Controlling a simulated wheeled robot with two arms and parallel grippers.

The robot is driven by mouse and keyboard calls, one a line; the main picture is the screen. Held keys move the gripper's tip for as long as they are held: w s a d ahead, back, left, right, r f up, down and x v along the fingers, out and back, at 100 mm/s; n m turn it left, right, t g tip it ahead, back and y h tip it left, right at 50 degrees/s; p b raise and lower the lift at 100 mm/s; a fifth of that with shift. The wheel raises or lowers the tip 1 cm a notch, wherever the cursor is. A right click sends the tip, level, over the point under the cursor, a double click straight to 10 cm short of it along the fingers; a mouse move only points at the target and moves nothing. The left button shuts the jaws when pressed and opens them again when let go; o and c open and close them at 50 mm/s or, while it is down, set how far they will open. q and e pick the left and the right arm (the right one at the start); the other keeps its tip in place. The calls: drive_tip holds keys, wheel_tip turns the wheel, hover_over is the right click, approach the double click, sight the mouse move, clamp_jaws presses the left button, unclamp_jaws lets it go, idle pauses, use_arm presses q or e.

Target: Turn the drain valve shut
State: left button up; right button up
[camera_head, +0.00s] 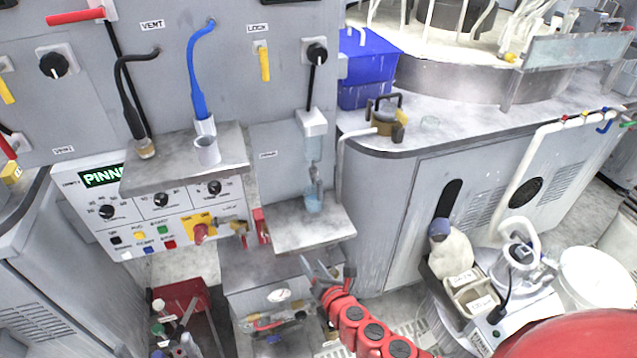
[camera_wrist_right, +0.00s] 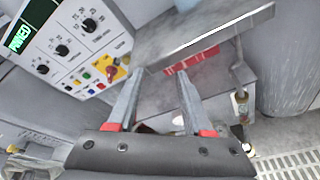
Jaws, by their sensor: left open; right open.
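No part can be read clearly as the drain valve. A brass fitting (camera_head: 238,227) and a red handle (camera_head: 262,226) sit at the control panel's lower right corner, left of the small shelf. In the right wrist view a red part (camera_wrist_right: 192,61) shows below the shelf edge, beyond my fingertips; I cannot tell whether it is the same handle. A pipe with a small fitting (camera_wrist_right: 242,103) stands right of the fingers. My right gripper (camera_head: 318,268) is open and empty, below the small shelf; its spread fingers also show in the right wrist view (camera_wrist_right: 158,92). My left gripper is not in view.
The small shelf (camera_head: 318,236) overhangs near my right gripper, with a glass vessel (camera_head: 313,200) on it. The control panel (camera_head: 130,225) is to the left. A red bin (camera_head: 186,294) with bottles stands lower left. A white bucket (camera_head: 597,282) is at right.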

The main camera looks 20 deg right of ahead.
sight(320, 193)
drive_tip(key=w+d+r+n+t+h, duration=0.3)
drive_tip(key=d+r+n+h, duration=0.15)
drive_tip(key=r, duration=0.55)
drive_tip(key=shift+m+h, duration=0.35)
drive_tip(key=shift+h, duration=0.2)
drive_tip(key=w+d, duration=0.1)
drive_tip(key=w, duration=0.4)
drive_tip(key=w+d+b, duration=0.1)
drive_tip(key=w, duration=0.8)
drive_tip(key=shift+w+d+b, duration=0.35)
drive_tip(key=shift+d, duration=0.05)
drive_tip(key=shift+w+d+r+b, duration=0.1)
drive_tip(key=shift+w+b, duration=0.25)
drive_tip(key=shift+w, duration=0.55)
clamp_jaws()
